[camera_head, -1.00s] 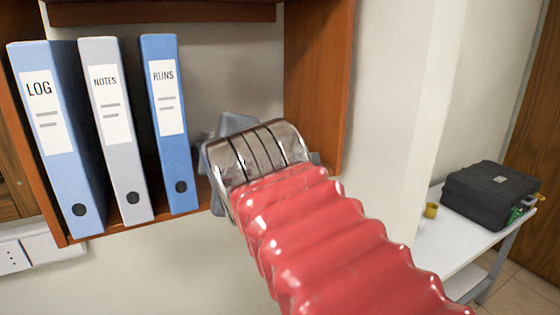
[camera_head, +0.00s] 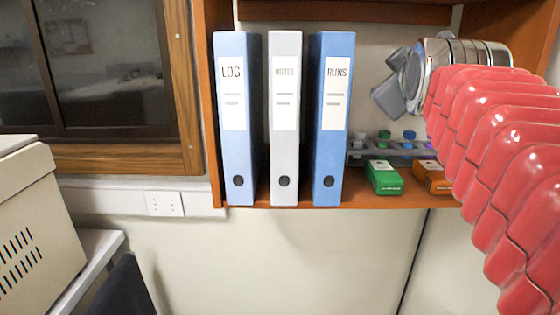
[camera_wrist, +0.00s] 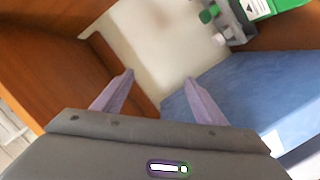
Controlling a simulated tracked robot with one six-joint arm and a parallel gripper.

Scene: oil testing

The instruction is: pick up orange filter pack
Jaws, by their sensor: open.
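The orange filter pack (camera_head: 433,178) is a small orange box with a white label on the shelf's lower board, near its right part. My red arm covers part of its right side in the head view. It does not show in the wrist view. My gripper (camera_head: 394,77) is in the shelf space above and left of the pack, apart from it. In the wrist view my gripper (camera_wrist: 160,76) has its two fingers spread with nothing between them.
A green box (camera_head: 384,178) lies just left of the orange pack. A vial rack (camera_head: 372,149) with coloured caps stands behind. A blue RUNS binder (camera_head: 330,120) stands to their left. The shelf's right wall (camera_head: 538,45) is close to my arm.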

